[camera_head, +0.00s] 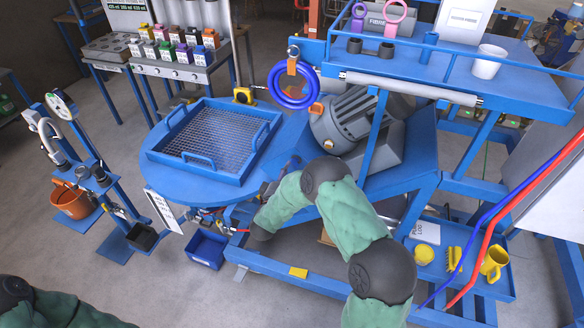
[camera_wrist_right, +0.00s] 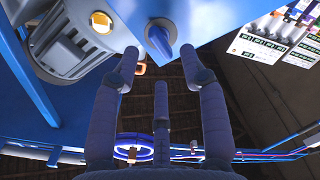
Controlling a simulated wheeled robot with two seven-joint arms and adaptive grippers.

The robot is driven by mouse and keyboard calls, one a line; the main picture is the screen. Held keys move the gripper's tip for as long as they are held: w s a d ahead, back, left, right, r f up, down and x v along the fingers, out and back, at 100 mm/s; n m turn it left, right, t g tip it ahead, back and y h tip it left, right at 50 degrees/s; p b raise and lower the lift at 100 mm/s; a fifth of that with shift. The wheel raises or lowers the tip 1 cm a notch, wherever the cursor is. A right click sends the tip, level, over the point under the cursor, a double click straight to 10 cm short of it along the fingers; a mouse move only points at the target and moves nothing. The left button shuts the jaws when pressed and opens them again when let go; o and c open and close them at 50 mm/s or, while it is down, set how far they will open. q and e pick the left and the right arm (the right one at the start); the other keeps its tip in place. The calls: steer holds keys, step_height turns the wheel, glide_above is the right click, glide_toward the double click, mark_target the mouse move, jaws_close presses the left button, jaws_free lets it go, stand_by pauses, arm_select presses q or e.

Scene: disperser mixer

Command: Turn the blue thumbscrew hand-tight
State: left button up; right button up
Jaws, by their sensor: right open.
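The fingertips look apart from the thumbscrew; how deep the gap is I cannot tell. In the head view my right arm reaches under the edge of the round blue table, and its forearm largely hides the gripper. I cannot make out the thumbscrew there. My left gripper is not in view; only part of that arm shows.
A blue mesh tray (camera_head: 215,145) lies on the round blue table (camera_head: 162,171). A grey motor (camera_head: 345,120) and a blue ring handwheel (camera_head: 292,88) stand beside it. A blue bin (camera_head: 207,250) sits below. Blue frame beams crowd my right arm.

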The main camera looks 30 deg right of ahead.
steer(key=v, duration=0.8)
steer(key=shift+s+a, duration=0.1)
steer(key=s+a+f+g+y, duration=0.1)
steer(key=s+a+f+y, duration=0.1)
steer(key=a+f+y, duration=0.35)
steer(key=s+a+f+g+y, duration=0.1)
steer(key=s+a+f+y, duration=0.15)
steer(key=f, duration=0.55)
steer(key=s+a+f+g+y, duration=0.1)
steer(key=s+a+f+y, duration=0.1)
steer(key=a+f+y, duration=0.3)
steer(key=s+a+f+g+y, duration=0.1)
steer(key=s+a+f+g, duration=0.1)
steer(key=s, duration=0.4)
steer(key=s+a+f+m+g+y, duration=0.1)
steer(key=s+a+f+g+y, duration=0.1)
steer(key=s, duration=0.5)
steer(key=s+a+f+g+y+b, duration=0.1)
steer(key=s+a+f+g, duration=0.1)
steer(key=s+g, duration=0.2)
steer(key=s, duration=0.3)
steer(key=shift+a+m+y, duration=0.25)
steer(key=shift+m+y, duration=0.05)
steer(key=shift+y, duration=0.1)
steer(key=shift+f, duration=0.15)
